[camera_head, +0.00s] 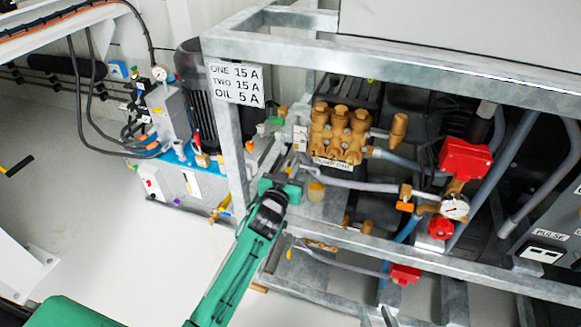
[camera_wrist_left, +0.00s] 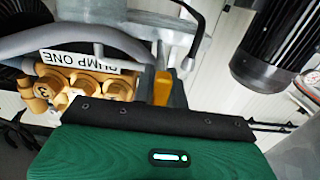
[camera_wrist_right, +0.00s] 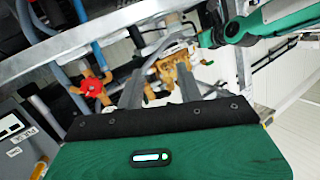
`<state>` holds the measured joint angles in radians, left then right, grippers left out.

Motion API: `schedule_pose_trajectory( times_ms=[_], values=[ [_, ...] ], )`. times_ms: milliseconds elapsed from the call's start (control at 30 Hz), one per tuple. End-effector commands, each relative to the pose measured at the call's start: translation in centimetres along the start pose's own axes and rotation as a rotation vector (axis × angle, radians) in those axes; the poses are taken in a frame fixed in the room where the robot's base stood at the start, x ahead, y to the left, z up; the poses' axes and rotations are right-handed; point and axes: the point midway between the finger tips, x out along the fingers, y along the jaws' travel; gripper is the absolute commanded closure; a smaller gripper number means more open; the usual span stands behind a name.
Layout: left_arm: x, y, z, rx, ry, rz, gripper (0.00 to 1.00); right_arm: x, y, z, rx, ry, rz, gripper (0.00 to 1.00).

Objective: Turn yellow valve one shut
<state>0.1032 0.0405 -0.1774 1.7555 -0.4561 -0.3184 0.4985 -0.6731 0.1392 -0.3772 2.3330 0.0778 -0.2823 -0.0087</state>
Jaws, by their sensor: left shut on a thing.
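In the left wrist view a yellow valve handle (camera_wrist_left: 162,88) stands upright between the grey fingers of my left gripper (camera_wrist_left: 163,74), beside the brass pump labelled PUMP ONE (camera_wrist_left: 88,80). My left gripper is shut on this handle. In the head view my left gripper (camera_head: 287,180) reaches in at the left end of the brass pump; its body hides the handle there. In the right wrist view the fingers of my right gripper (camera_wrist_right: 160,82) are apart and empty.
A galvanised frame (camera_head: 228,140) surrounds the pumps. Grey hoses (camera_head: 370,184), a red valve box (camera_head: 465,158) and a pressure gauge (camera_head: 455,206) are to the right. A black motor (camera_head: 196,90) stands at the left. The white floor (camera_head: 120,240) at the lower left is clear.

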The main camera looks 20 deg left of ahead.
Motion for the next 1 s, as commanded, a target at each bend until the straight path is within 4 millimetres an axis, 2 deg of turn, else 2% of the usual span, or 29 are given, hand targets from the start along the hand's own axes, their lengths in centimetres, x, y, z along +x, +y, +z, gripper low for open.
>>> schedule_pose_trajectory(
  times_ms=[200,233,333,733,800,933,1000],
  values=[
    [0.0,0.0,0.0,0.0,0.001,0.0,1.0,0.0,0.0,0.0,0.0,0.001,0.0,0.64],
    [0.0,0.0,0.0,-0.001,0.001,0.0,0.84,0.0,0.0,0.0,0.0,0.001,0.0,0.64],
    [0.0,0.0,0.0,-0.001,0.001,0.0,0.65,0.0,0.0,0.0,0.0,0.002,0.0,0.64],
    [-0.6,0.0,0.1,-0.002,-0.001,0.0,0.65,0.0,0.0,0.0,0.0,-0.006,0.0,0.64],
    [-1.3,0.0,0.0,-0.002,-0.001,0.0,0.65,-0.1,-0.1,0.2,0.002,-0.022,0.0,0.64],
    [-3.3,0.0,0.0,-0.003,-0.002,0.0,0.65,-0.7,-0.3,1.8,0.009,-0.108,-0.003,0.64],
    [-4.5,0.0,0.0,-0.003,-0.002,0.0,0.65,-0.7,0.0,1.7,0.004,-0.128,0.005,0.64]
  ],
)
